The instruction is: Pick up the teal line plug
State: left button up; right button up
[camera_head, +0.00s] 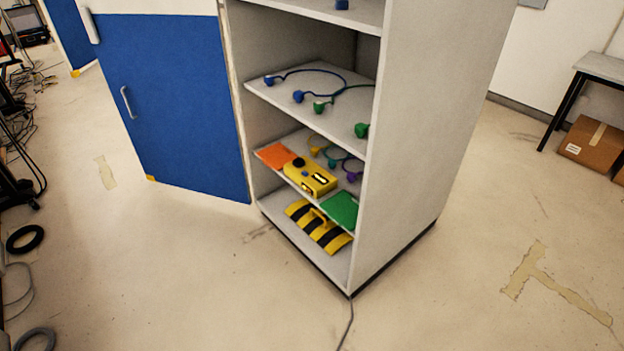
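A small teal plug (332,163) sits on the third visible shelf of the cabinet, behind the yellow device. It is between a yellow plug (315,150) and a purple plug (352,177), and a cord curves behind it. Its details are too small to tell. Neither of my grippers shows in the head view.
The grey cabinet (430,110) stands open, its blue door (170,105) swung left. Blue plugs (298,97) and green plugs (361,130) are on the shelf above. A yellow device (311,177), orange card (275,155) and green card (341,208) share the teal plug's shelf. The floor in front is mostly clear.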

aim_at(332, 162)
jog(key=i+j, duration=0.75)
jog(key=i+j+u, duration=0.05)
jog(key=i, duration=0.05)
